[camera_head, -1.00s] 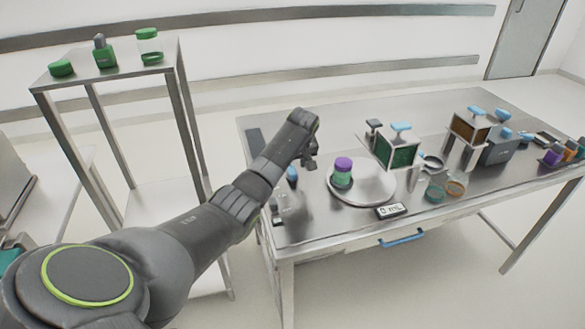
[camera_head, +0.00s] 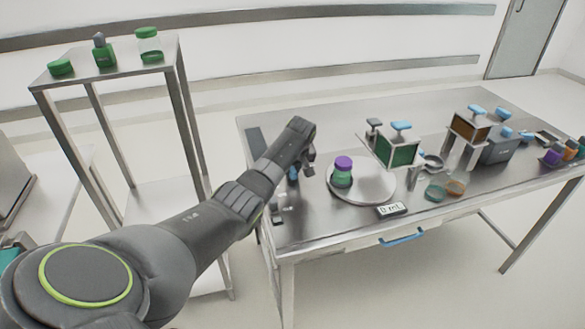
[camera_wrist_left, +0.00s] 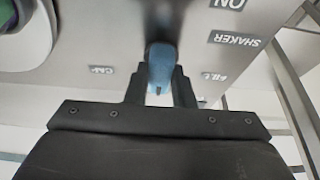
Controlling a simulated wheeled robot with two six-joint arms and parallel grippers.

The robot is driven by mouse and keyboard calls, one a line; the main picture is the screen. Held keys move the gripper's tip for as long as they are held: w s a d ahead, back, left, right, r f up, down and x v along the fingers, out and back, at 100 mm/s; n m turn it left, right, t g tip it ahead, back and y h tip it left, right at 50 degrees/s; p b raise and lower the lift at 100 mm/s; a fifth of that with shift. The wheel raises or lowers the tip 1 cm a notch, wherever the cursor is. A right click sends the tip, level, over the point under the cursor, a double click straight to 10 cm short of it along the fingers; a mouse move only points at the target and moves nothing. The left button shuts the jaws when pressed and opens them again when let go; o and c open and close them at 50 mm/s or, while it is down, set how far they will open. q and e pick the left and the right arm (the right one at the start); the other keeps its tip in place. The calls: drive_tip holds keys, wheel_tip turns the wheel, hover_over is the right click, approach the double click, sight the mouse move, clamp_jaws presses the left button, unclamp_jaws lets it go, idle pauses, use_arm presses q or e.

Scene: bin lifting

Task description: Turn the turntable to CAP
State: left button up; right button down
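The round pale turntable (camera_head: 372,187) lies on the steel table and carries a green jar with a purple lid (camera_head: 343,170). Part of its disc (camera_wrist_left: 62,30) shows at the top left of the left wrist view. My left gripper (camera_head: 309,168) points down at the table, left of the turntable. In the left wrist view its fingers (camera_wrist_left: 160,84) are apart, with a blue handle (camera_wrist_left: 162,62) between them; contact is unclear. The handle (camera_head: 293,173) shows beside the arm in the head view. A CAP label (camera_wrist_left: 101,70) is on the panel. My right gripper is not in view.
A small display (camera_head: 391,209) stands by the turntable's front edge. A green box on a stand (camera_head: 397,151) is behind it. FILL (camera_wrist_left: 221,76) and SHAKER (camera_wrist_left: 235,40) labels lie near the handle. A tall shelf (camera_head: 110,73) with green containers stands left.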

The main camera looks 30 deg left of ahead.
use_arm(q)
clamp_jaws()
